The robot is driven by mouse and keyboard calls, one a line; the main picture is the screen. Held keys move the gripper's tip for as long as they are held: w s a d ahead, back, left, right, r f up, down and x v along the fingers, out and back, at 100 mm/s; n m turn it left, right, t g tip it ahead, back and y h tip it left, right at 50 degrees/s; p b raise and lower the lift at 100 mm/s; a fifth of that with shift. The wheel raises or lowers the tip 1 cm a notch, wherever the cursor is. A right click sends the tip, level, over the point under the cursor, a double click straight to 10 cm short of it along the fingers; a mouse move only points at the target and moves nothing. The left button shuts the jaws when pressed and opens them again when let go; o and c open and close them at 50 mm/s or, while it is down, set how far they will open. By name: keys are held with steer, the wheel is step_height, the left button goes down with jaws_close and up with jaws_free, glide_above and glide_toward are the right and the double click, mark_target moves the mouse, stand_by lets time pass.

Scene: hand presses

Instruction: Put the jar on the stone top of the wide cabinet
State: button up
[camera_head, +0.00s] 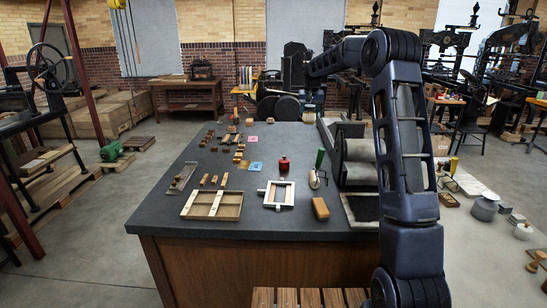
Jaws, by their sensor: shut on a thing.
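The wide cabinet has a dark grey stone top (262,216) and a brown wooden body, in the middle of the head view. My arm rises at the right and reaches out over the cabinet toward its far end. My gripper (314,96) is small and dark against the dark presses behind it, near the far right corner of the top. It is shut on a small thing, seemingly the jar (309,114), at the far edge. Its shape is hard to make out, and I cannot tell whether it touches the stone.
A red knobbed object (283,163), a framed tray (212,205), a light square frame (279,193) and a wooden block (320,208) lie on the top. A roller press (358,160) fills its right side, partly behind my arm.

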steer(key=f, duration=2.4)
steer(key=shift+d+f, duration=0.25)
steer(key=shift+f, duration=0.15)
steer(key=shift+f, duration=0.1)
steer(key=o, duration=1.1)
